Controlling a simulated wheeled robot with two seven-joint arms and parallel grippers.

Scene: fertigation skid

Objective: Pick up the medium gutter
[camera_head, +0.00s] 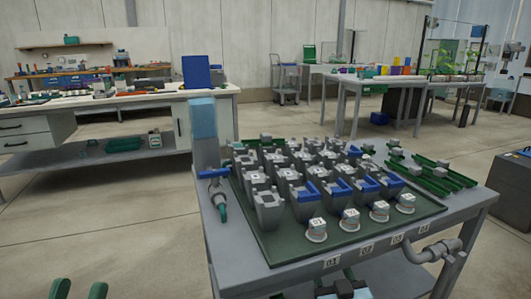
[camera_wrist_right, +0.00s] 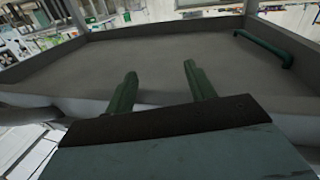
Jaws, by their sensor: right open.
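Several green gutters (camera_head: 441,178) lie side by side at the right of the grey skid table, with small grey blocks on or beside some of them. I cannot tell which one is the medium gutter. My left gripper (camera_head: 79,290) shows only its two green fingertips at the bottom left of the head view; they are apart, with nothing seen between them, far from the gutters. My right gripper (camera_wrist_right: 161,88) is open and empty in the right wrist view, above or in front of a grey surface with a raised rim (camera_wrist_right: 60,47).
A dark green mat (camera_head: 285,247) on the table (camera_head: 470,203) holds rows of grey pots, some with blue parts, and white-topped caps. A grey post with a light blue top (camera_head: 202,120) stands at the left corner. A pipe fitting (camera_head: 433,252) sticks out in front.

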